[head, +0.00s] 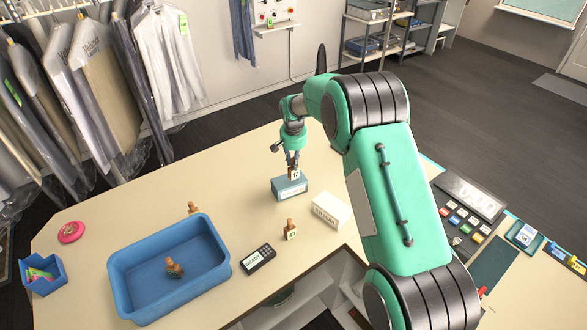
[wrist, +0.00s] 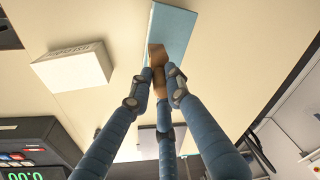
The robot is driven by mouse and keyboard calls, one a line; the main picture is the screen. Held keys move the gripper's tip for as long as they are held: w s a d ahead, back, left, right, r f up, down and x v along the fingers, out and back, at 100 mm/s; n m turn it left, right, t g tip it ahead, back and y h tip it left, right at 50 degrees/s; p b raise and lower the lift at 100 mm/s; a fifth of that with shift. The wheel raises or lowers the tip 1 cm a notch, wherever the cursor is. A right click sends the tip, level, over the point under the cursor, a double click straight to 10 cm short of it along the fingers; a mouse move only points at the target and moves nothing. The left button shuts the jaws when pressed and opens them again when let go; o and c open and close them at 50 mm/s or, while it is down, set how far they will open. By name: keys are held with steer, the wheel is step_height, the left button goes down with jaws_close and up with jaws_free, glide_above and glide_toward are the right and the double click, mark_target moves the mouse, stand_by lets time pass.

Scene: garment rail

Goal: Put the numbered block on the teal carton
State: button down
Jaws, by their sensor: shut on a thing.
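My gripper (head: 292,160) is shut on the numbered block (head: 293,174), a small wooden piece with a white number face. The digits are too small to read surely. The block is upright over the top of the teal carton (head: 289,190); I cannot tell whether it touches. In the wrist view my gripper (wrist: 161,76) has its blue fingers around the brown block (wrist: 157,56), with the teal carton (wrist: 174,28) behind it. The fingers hide part of the block.
A white carton (head: 332,210) stands right of the teal one. Another numbered block (head: 290,230) and a black keypad device (head: 259,259) are in front.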

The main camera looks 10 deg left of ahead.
steer(key=shift+f+p, duration=0.35)
steer(key=shift+f, duration=1.35)
steer(key=shift+f, duration=0.2)
steer(key=c, duration=1.6)
jaws_free()
steer(key=shift+c, duration=0.2)
steer(key=shift+r, duration=0.15)
step_height(320, 180, up, 12)
steer(key=s+b, duration=0.1)
steer(key=s, duration=0.1)
steer(key=shift+b, duration=0.35)
steer(key=shift+w+d, duration=0.1)
steer(key=shift+d, duration=0.05)
